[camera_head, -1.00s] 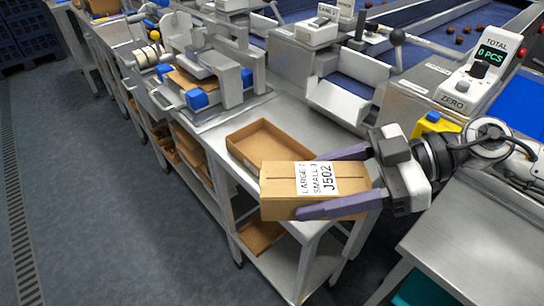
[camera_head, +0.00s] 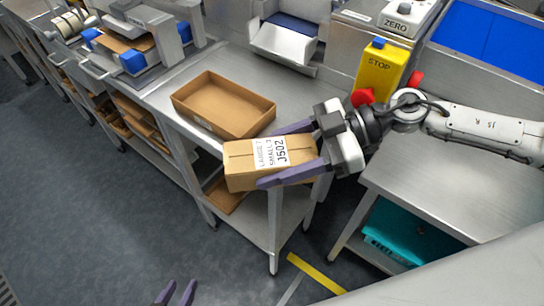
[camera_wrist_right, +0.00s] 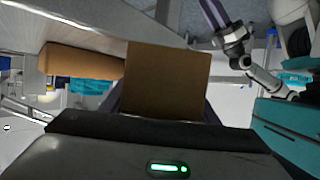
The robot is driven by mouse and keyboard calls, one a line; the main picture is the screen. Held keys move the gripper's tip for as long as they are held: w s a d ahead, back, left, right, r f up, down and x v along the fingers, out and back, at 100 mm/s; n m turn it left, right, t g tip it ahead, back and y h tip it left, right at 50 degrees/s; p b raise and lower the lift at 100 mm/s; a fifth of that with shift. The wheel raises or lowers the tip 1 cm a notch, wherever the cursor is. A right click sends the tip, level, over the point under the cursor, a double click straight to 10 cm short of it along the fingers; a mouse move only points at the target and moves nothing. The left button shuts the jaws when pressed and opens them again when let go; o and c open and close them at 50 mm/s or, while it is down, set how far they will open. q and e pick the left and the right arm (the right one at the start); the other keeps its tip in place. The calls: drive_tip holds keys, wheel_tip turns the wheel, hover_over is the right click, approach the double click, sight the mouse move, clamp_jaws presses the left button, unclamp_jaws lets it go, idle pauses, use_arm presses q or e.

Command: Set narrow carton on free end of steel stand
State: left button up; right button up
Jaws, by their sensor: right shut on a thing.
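The narrow carton (camera_head: 238,170) is a closed brown box with a white label reading J502. My right gripper (camera_head: 273,157) is shut on it, one purple finger along each side. The carton is over the near end of the steel stand (camera_head: 292,95); a gap beneath it cannot be judged. In the right wrist view the carton (camera_wrist_right: 167,80) fills the middle. An open, empty brown carton (camera_head: 222,112) sits on the stand just behind it. My left gripper (camera_head: 176,292) shows only two separated purple fingertips at the bottom edge; it also shows in the wrist view (camera_wrist_right: 212,12).
A yellow stop box (camera_head: 380,70) with red knobs stands beyond the right gripper. A second steel table (camera_head: 440,180) with a teal bin (camera_head: 395,235) below is at right. A press with blue blocks (camera_head: 132,62) stands at the far left. Folded cartons lie on lower shelves.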

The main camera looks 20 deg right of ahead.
drive_tip(key=o, duration=1.2)
drive_tip(key=shift+o, duration=0.2)
